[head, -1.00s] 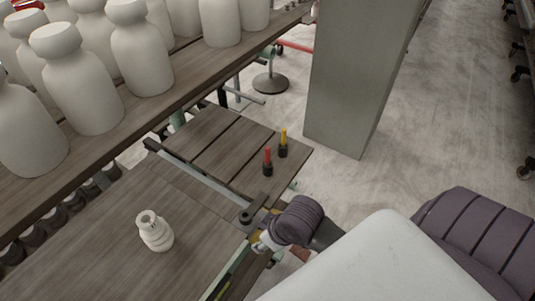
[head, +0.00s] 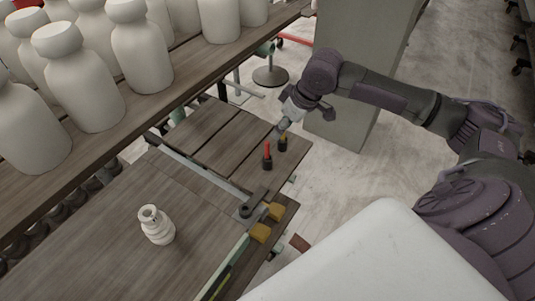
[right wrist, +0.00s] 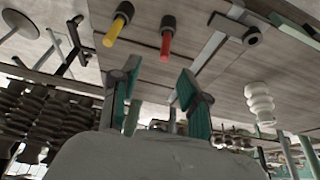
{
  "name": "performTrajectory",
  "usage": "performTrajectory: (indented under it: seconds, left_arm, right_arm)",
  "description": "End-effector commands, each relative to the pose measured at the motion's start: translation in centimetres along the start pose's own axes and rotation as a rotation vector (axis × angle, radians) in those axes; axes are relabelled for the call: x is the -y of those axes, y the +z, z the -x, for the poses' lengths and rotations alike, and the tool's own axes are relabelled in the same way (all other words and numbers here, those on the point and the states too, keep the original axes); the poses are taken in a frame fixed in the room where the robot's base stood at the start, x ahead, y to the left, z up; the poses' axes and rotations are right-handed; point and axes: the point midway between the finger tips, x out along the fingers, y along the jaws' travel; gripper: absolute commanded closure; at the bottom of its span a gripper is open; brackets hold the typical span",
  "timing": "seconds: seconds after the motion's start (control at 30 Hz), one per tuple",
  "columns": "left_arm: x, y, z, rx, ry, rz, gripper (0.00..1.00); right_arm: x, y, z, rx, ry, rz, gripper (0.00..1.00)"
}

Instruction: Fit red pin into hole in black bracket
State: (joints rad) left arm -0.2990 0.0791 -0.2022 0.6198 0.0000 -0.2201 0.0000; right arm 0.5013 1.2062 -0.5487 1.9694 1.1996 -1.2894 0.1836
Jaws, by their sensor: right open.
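The red pin (head: 267,150) stands upright in a black base on the wooden table. It also shows in the right wrist view (right wrist: 166,43). The black bracket (head: 257,197) lies flat nearer the front of the table, its round hole at the near end. The bracket also shows in the right wrist view (right wrist: 229,28). My right gripper (head: 283,126) is over the yellow pin beside the red one. In the right wrist view my right gripper (right wrist: 157,88) has its green-padded fingers apart with nothing between them. My left gripper is not in view.
A yellow pin (right wrist: 115,29) stands beside the red one, partly hidden by my gripper in the head view. A white vase (head: 157,226) stands on the near boards. Yellow blocks (head: 261,232) sit at the front edge. Large pale bottles (head: 80,80) fill a shelf.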

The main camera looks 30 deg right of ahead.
Motion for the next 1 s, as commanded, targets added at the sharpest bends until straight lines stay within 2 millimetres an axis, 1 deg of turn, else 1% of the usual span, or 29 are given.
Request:
performTrajectory:
  seconds: [0.2, 0.3, 0.4, 0.53, 0.67, 0.73, 0.8, 0.9, 1.0]
  left_arm:
    - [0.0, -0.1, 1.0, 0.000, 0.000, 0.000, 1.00]
    - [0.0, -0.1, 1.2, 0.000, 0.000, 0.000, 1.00]
    - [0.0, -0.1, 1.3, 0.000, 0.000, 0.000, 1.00]
    - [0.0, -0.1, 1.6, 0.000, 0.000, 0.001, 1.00]
    - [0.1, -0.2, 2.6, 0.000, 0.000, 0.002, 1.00]
    - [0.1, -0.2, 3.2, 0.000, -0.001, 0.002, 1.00]
    - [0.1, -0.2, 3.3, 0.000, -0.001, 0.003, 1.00]
    - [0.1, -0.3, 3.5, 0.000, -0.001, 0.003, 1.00]
    - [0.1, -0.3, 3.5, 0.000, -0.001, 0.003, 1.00]
  right_arm:
    - [0.3, 0.0, -4.3, 0.003, -0.006, -0.002, 0.55]
    - [0.2, -0.1, -6.0, 0.001, -0.004, 0.000, 0.55]
    - [0.2, -0.1, -7.1, 0.001, -0.003, 0.001, 0.55]
    - [0.3, -0.1, -7.8, 0.001, -0.002, 0.002, 0.55]
    - [0.8, -0.3, -9.2, 0.002, -0.004, 0.002, 0.55]
    - [1.1, -0.5, -10.3, 0.002, -0.004, 0.002, 0.55]
    - [1.0, -0.4, -11.4, 0.002, -0.002, 0.001, 0.55]
    - [1.0, -0.4, -12.4, 0.002, -0.001, 0.002, 0.55]
    - [1.0, -0.3, -12.8, 0.001, 0.000, 0.004, 0.55]
